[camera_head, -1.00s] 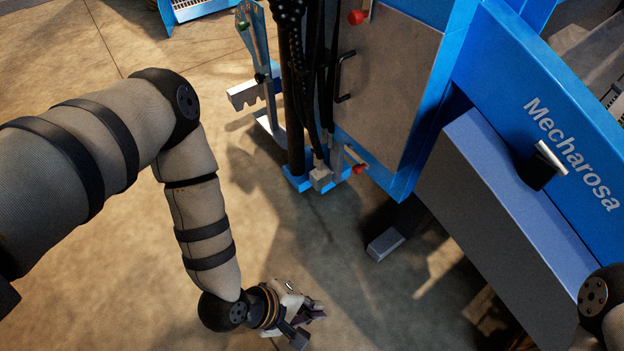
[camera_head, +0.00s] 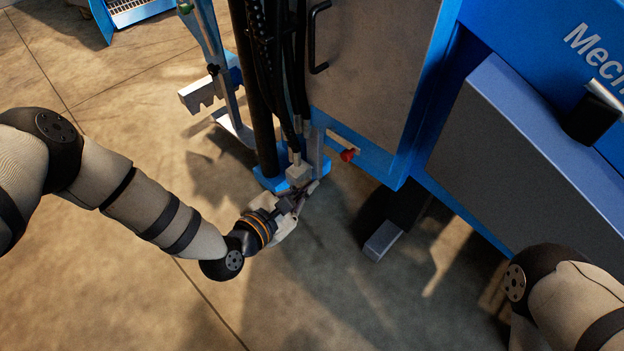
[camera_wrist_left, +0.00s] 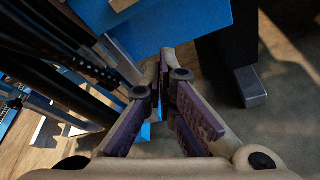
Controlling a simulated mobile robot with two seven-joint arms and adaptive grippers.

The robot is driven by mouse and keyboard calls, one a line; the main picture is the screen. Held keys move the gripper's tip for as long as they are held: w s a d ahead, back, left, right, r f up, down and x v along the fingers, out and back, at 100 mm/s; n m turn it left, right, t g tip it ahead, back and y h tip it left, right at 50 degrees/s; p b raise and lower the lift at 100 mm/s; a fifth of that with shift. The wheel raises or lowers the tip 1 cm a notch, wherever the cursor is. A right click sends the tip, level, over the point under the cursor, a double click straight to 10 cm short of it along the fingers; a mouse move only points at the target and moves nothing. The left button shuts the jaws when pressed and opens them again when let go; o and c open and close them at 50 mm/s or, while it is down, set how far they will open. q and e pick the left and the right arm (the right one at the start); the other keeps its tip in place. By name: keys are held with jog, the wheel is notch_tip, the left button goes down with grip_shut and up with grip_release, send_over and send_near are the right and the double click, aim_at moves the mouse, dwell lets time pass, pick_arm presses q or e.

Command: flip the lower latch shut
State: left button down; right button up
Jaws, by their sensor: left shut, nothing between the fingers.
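The lower latch (camera_head: 348,155) is a short lever with a red knob at the bottom left corner of the grey machine door (camera_head: 365,75). Its lever slants down to the right. My left gripper (camera_head: 306,193) is shut and empty, just below and left of the latch, apart from the red knob in the picture. The left wrist view shows its purple-padded fingers (camera_wrist_left: 163,75) converging in front of the blue frame (camera_wrist_left: 185,28). I cannot make out the red knob there. My right gripper is out of view; only part of the right arm shows.
Black hoses (camera_head: 283,85) and a dark post (camera_head: 256,100) stand left of the door. A notched grey bracket (camera_head: 205,92) is further left. A machine foot (camera_head: 383,240) stands at lower right. The floor in front is clear.

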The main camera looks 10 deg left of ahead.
pick_arm(q)
jog(key=f+b+x, duration=0.1)
jog(key=b+x, duration=0.2)
jog(key=x, duration=0.5)
jog(key=r, duration=0.1)
jog(key=d+r+p, duration=0.1)
jog(key=r, duration=0.1)
jog(key=s+r, duration=0.1)
jog(key=shift+s+d+r+p, duration=0.1)
jog(key=shift+d+r+p, duration=0.15)
jog(key=shift+p, duration=0.15)
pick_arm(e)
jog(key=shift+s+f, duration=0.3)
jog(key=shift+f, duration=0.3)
pick_arm(q)
jog(key=shift+s, duration=0.1)
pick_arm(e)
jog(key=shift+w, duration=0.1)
